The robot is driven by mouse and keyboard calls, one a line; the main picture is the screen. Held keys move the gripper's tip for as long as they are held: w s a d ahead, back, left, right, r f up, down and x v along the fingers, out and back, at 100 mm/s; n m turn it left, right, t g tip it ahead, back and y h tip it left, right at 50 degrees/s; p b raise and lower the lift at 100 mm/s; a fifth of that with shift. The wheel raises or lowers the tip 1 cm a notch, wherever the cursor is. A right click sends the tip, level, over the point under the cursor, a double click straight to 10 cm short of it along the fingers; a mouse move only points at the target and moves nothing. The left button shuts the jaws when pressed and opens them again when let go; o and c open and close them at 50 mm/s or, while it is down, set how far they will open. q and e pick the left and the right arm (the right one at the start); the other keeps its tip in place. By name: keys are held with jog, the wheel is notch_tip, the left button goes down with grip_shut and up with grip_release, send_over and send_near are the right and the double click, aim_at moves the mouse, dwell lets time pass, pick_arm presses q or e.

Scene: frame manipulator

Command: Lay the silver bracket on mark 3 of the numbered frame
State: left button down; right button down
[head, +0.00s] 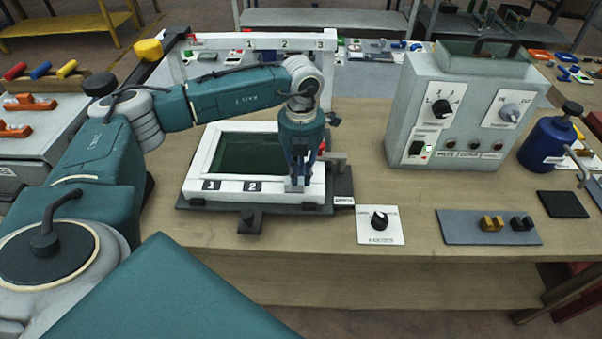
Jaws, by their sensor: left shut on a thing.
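The numbered frame is a white rectangular frame (195,168) with a dark inside, lying on a dark base on the wooden table. Labels 1 and 2 show on its front bar; the spot to their right is covered by my gripper, so I see no label 3 there. My left gripper (296,183) points down over the front right corner of the frame. It is shut on the small silver bracket (294,188), which is mostly hidden between the fingers. I cannot tell whether the bracket touches the frame. My right gripper is not in view.
Behind stands a white upright frame (265,44) labelled 1, 2, 3. A grey control box (455,115) and a blue bottle (546,143) stand at the right. In front are a knob plate (380,226) and a grey plate (462,228) with two small blocks. Bare tabletop lies between.

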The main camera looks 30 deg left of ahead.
aim_at(301, 178)
pick_arm(q)
jog(key=c, duration=1.7)
grip_release()
jog(key=shift+f, duration=0.1)
jog(key=shift+r+p, duration=0.3)
jog(key=shift+r, duration=0.05)
jog(key=shift+r+b, duration=0.3)
jog(key=shift+r, duration=0.05)
jog(key=shift+r+b, duration=1.2)
jog(key=shift+r, duration=4.3)
jog(key=shift+f, duration=0.1)
